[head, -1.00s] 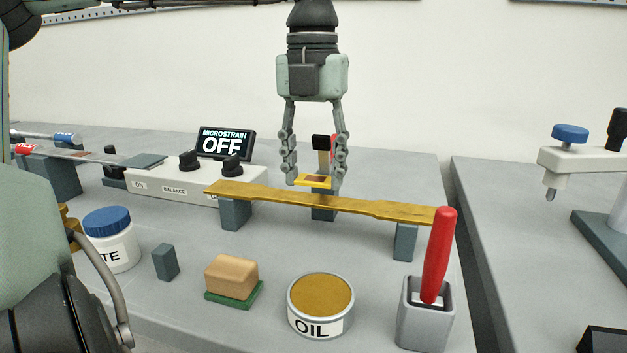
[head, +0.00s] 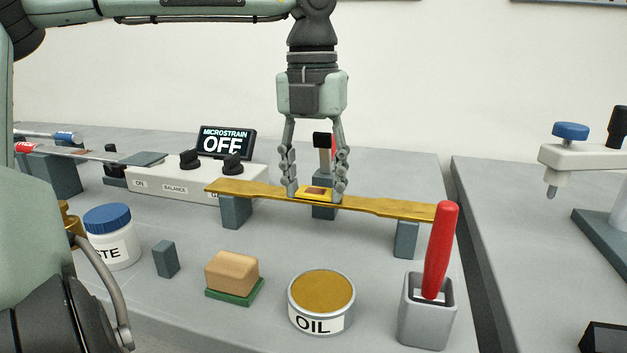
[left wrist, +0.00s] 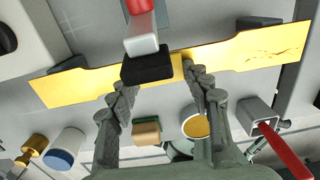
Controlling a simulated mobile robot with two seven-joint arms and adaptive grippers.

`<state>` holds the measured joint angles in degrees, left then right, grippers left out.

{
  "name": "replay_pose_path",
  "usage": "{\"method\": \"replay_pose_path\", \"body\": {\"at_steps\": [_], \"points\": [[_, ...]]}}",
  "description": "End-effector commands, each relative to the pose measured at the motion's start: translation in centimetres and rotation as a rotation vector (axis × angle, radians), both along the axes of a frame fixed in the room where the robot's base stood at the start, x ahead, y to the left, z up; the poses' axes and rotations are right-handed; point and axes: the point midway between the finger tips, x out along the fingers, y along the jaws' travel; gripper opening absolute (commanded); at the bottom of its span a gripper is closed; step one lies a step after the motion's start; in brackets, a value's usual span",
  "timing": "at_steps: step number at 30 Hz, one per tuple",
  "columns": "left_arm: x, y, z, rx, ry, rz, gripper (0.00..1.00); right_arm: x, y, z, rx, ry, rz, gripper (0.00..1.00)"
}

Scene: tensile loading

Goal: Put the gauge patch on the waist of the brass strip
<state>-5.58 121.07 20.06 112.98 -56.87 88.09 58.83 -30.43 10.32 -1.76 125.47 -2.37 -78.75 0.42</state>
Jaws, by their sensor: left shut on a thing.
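The brass strip (head: 388,207) lies across two grey blocks, with a narrower waist in its middle. The gauge patch (head: 317,193) is a small yellow piece with a brown centre. My left gripper (head: 316,192) points straight down and is shut on it. The patch is at the waist, level with the strip's top; I cannot tell if it lies fully flat. In the left wrist view the strip (left wrist: 262,50) runs between and beyond my fingertips, and a black pad hides part of the waist. My right gripper is not in view.
A black-topped upright piece (head: 322,140) stands just behind the waist, close to my fingers. In front are an oil tin (head: 321,310), a sponge block (head: 231,272) and a red-handled tool (head: 440,250) in a holder. A meter box (head: 150,184) reading OFF stands behind left.

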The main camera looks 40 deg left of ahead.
Motion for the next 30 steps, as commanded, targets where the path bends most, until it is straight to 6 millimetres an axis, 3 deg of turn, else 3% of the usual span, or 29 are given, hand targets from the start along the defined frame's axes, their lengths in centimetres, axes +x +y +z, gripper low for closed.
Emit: {"method": "replay_pose_path", "body": {"at_steps": [1,8,9,12,30], "points": [[-0.34,-0.17,-1.13,-0.009,0.02,0.0,0.35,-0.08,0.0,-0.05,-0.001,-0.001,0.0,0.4],[-0.42,-0.26,-1.47,-0.012,0.024,-0.001,0.31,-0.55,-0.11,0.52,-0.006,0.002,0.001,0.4],[-0.42,-0.28,-1.47,-0.013,0.024,-0.001,0.55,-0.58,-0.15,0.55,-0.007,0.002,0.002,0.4],[-0.46,-0.27,-1.49,-0.013,0.026,-0.001,0.67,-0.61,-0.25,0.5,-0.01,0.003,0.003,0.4],[-0.29,-0.1,-1.01,-0.005,0.017,-0.001,0.67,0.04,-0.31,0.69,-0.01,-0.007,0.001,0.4]]}}
